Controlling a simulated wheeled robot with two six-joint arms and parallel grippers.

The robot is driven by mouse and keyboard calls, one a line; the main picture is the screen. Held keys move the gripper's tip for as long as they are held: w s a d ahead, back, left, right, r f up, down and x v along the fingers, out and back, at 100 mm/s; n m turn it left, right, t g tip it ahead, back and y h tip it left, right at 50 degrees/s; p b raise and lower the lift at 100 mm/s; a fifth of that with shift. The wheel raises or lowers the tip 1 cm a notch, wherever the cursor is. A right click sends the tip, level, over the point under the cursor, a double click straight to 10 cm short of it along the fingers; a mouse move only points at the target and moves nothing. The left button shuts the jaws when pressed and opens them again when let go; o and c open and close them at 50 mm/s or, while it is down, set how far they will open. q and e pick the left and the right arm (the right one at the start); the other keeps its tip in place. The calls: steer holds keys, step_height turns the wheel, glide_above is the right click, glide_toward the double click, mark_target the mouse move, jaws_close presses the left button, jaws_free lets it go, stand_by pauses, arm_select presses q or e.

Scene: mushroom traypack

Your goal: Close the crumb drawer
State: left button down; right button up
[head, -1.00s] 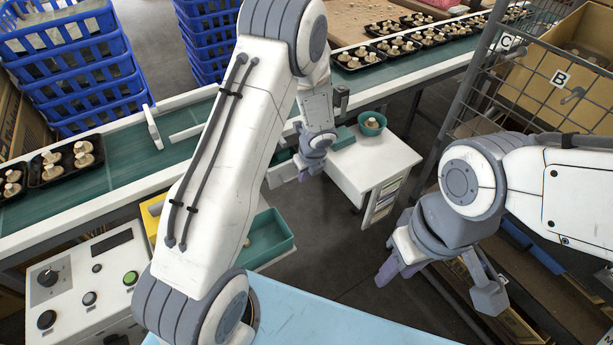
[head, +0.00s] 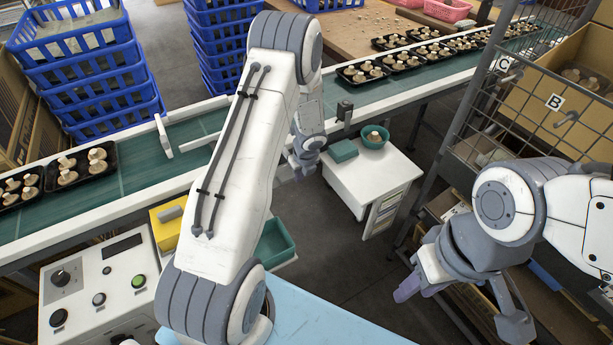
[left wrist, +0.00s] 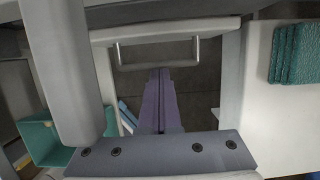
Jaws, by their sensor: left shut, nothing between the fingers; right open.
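In the left wrist view, a pale drawer front (left wrist: 205,29) with a metal bar handle (left wrist: 157,66) lies across the top; I take it for the crumb drawer. My left gripper (left wrist: 160,72) is shut and empty, its purple fingers just at the handle's bar; contact cannot be told. In the head view my left gripper (head: 304,171) is beside the conveyor's near side, and the drawer is mostly hidden behind my arm. How far the drawer stands out cannot be told. My right gripper (head: 462,305) is open and empty at the lower right, far from the drawer.
A white cabinet (head: 391,172) bearing a teal bowl (head: 373,142) and folded teal cloth (head: 343,151) stands right of my left gripper. A teal bin (head: 275,240) lies nearer. The green conveyor (head: 138,182) carries mushroom trays. A wire rack (head: 483,110) stands right.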

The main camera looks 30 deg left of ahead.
arm_select(q)
steer(key=shift+a, duration=0.15)
steer(key=s+d+r+n+p, duration=0.2)
steer(key=s+d+r+n, duration=0.3)
steer(key=d+r, duration=0.55)
steer(key=s+d+r+n+p, duration=0.25)
steer(key=s+d+r, duration=0.45)
steer(key=r, duration=0.6)
steer(key=s+d+r+n+h, duration=0.1)
steer(key=s+d+r+n, duration=0.1)
steer(key=s, duration=0.4)
steer(key=s+d+r+n+g+h+p, duration=0.1)
steer(key=s+d+r+n, duration=0.2)
steer(key=s, duration=0.4)
steer(key=s+d+r+n+g+h, duration=0.1)
steer(key=s+d+r+n, duration=0.1)
steer(key=s+n, duration=0.3)
steer(key=shift+s+d+r+h+p, duration=0.35)
steer(key=shift+s+d+h, duration=0.05)
steer(key=shift+s+d, duration=0.3)
